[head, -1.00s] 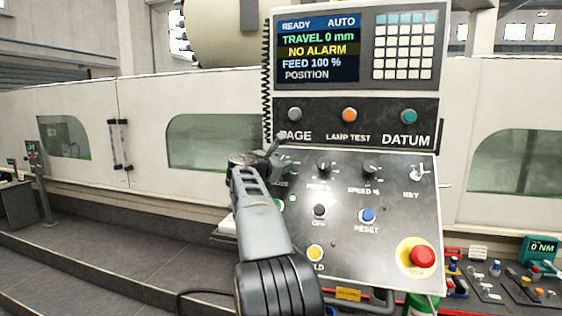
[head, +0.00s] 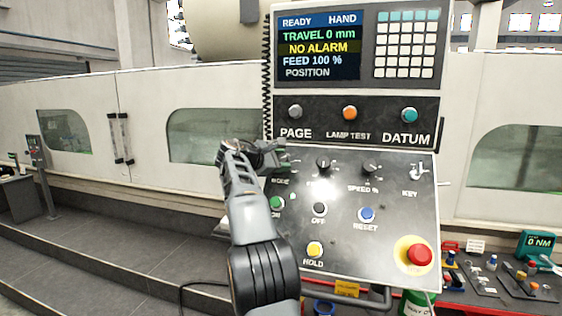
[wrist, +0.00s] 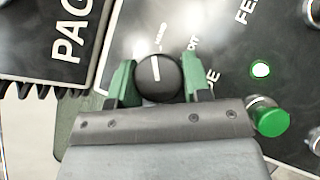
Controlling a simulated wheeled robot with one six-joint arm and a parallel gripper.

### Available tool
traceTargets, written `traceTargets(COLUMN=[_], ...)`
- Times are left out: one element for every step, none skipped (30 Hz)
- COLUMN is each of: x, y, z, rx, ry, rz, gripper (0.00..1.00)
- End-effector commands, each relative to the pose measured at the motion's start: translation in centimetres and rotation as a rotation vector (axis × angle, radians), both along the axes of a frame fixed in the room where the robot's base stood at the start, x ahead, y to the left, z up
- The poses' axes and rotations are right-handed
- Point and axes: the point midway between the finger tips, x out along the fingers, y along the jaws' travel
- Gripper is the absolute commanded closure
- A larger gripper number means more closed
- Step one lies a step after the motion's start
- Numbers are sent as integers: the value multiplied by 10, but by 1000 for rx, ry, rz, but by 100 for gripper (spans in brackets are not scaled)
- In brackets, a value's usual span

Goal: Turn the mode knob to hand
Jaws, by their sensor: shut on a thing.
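The mode knob (wrist: 157,76) is a round black knob with a white pointer line, seen in the wrist view between the green fingers of my gripper (wrist: 160,69). My gripper is shut on it. The pointer line points up in that view, toward a small partly blurred label. In the head view my gripper (head: 266,152) is at the upper left of the sloping control panel (head: 385,235), and the arm hides the knob. The screen (head: 319,47) reads READY, HAND, TRAVEL 0 mm, NO ALARM, FEED 100 % and POSITION.
The PAGE button (head: 295,111) is just above my gripper. The green button (head: 277,203) is below it and close to a finger in the wrist view (wrist: 270,118). The feed knob (head: 323,165) stands to the right, and the red stop button (head: 419,254) at lower right.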

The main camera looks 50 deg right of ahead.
Motion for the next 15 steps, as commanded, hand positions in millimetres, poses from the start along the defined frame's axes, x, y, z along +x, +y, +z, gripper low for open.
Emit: traceTargets(x=[0, 0, 0, 0, 0, 0, 0, 0, 0, 0, 0, 0, 0, 0, 0], y=[0, 0, 0, 0, 0, 0, 0, 0, 0, 0, 0, 0, 0, 0, 0], z=[0, 0, 0, 0, 0, 1, 1, 1, 1, 1, 0, 0, 1, 0, 0], rx=[0, 1, 1, 1, 1, 1, 1, 1, 1, 1, 1, 1, 0, 0, 0], ry=[-3, -4, -4, -5, -5, -4, -4, -4, -4, -4, -3, -3, -3, -3, -3], rz=[-1, -2, -2, -3, -3, -2, -2, -2, -2, -2, -2, -2, -1, -1, -1], gripper=[79, 79, 79, 79, 79, 79, 79, 79, 79, 79, 79, 79, 53, 50, 46])
